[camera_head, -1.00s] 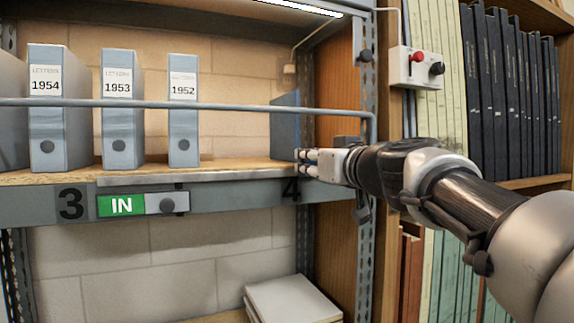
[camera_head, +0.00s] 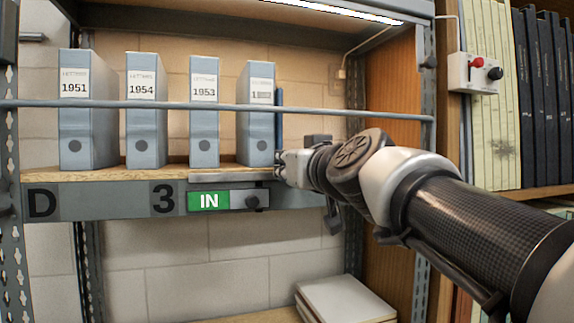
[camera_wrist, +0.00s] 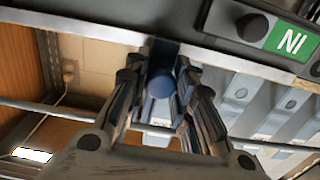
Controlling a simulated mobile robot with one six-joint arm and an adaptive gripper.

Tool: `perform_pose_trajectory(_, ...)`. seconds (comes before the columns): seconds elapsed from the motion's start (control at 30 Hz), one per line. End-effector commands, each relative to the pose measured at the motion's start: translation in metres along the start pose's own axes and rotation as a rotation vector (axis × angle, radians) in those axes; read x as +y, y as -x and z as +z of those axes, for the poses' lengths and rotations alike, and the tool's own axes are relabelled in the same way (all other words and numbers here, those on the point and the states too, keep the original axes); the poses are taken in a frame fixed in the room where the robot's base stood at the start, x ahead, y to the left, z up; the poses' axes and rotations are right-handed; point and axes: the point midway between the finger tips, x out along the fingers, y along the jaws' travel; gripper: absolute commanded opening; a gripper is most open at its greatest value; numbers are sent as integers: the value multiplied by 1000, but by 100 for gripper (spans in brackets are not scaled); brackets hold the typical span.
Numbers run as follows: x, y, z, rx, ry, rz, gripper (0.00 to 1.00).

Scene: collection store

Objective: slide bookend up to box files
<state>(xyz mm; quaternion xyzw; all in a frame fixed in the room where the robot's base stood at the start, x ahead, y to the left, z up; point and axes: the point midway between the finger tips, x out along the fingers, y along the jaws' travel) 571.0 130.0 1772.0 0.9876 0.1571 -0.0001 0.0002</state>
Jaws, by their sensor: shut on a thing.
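The bookend (camera_head: 280,125) is a thin dark blue upright plate on the shelf, just right of the rightmost box file (camera_head: 257,120). Whether it touches that file I cannot tell. My gripper (camera_head: 281,165) is at the shelf's front edge, shut on the bookend's lower front part. In the wrist view the blue bookend (camera_wrist: 160,84) shows between the two fingers of my gripper (camera_wrist: 157,72). Several grey-blue box files stand upright in a row with gaps, among them 1951 (camera_head: 85,120), 1954 (camera_head: 146,120) and 1953 (camera_head: 204,120). The rightmost label is only partly readable.
A grey rail (camera_head: 330,112) crosses in front of the files, above my gripper. A green IN slider (camera_head: 209,201) sits on the shelf's front edge. The shelf right of the bookend is clear up to the wooden side panel (camera_head: 393,105). A switch box (camera_head: 474,73) is at right.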

Motion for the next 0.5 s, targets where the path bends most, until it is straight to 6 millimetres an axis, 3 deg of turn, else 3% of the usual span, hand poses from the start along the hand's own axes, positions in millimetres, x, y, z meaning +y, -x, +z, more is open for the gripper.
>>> perform_pose_trajectory(0.27, 2, 0, -1, 2, 1, 3, 0)
perform_pose_trajectory(0.3, 2, 0, -1, 2, 1, 3, 26)
perform_pose_trajectory(0.5, 1, 0, 0, 1, 1, 3, 39)
